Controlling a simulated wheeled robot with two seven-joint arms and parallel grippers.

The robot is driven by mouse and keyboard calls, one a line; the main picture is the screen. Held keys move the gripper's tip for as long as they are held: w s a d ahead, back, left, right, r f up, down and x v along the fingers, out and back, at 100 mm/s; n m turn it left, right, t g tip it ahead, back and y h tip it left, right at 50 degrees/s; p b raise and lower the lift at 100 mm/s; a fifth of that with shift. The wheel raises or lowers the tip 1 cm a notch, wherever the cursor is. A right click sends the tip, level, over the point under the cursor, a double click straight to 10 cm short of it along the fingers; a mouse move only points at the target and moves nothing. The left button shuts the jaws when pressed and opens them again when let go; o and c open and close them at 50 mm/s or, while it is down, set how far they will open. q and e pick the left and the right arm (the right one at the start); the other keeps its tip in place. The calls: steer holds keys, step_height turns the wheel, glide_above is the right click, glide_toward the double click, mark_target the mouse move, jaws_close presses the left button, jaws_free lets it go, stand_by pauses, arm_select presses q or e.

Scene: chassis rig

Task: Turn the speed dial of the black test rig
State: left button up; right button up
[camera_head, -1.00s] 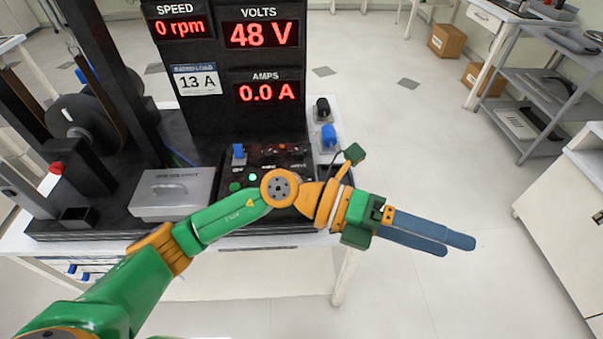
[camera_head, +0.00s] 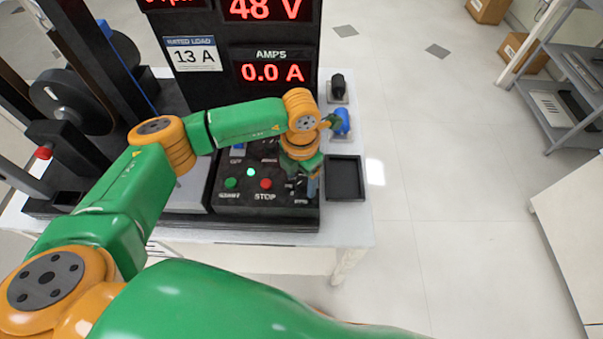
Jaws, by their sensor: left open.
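The black test rig stands on a white table, with its control panel (camera_head: 240,197) low at the front. The panel shows a green button (camera_head: 231,183), a lit green lamp (camera_head: 250,172) and a red button (camera_head: 266,183) above the word STOP. The speed dial cannot be made out; the gripper and wrist cover the panel's right part. My right gripper is out of view.
The display (camera_head: 270,72) reads 48 V and 0.0 A; its speed reading is cut off. An empty black tray (camera_head: 345,178), a blue knobbed part (camera_head: 341,122) and a black one (camera_head: 338,88) sit right of the panel. Open floor lies further right.

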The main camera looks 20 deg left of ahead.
arm_select(q)
steer(key=shift+w+f, duration=0.3)
steer(key=shift+w, duration=0.1)
steer(key=shift+s+r, duration=0.15)
jaws_close()
steer(key=shift+f+m+b, duration=0.2)
steer(key=shift+m+b, duration=0.3)
steer(key=shift+b, duration=0.25)
steer(key=m+b, duration=0.7)
steer(key=b, duration=0.1)
steer(key=shift+m, duration=0.4)
steer(key=m+b, duration=0.2)
steer(key=m, duration=0.1)
steer(key=shift+m+b, duration=0.3)
steer(key=shift+b, duration=0.05)
steer(key=m+b, duration=0.2)
steer(key=m, duration=0.2)
steer(key=shift+r, duration=0.1)
steer(key=m+b, duration=0.1)
steer(key=m, duration=0.8)
steer(key=shift+r+m+b, duration=0.1)
steer(key=shift+m+b, duration=0.2)
steer(key=m, duration=0.5)
steer(key=shift+m, duration=2.3)
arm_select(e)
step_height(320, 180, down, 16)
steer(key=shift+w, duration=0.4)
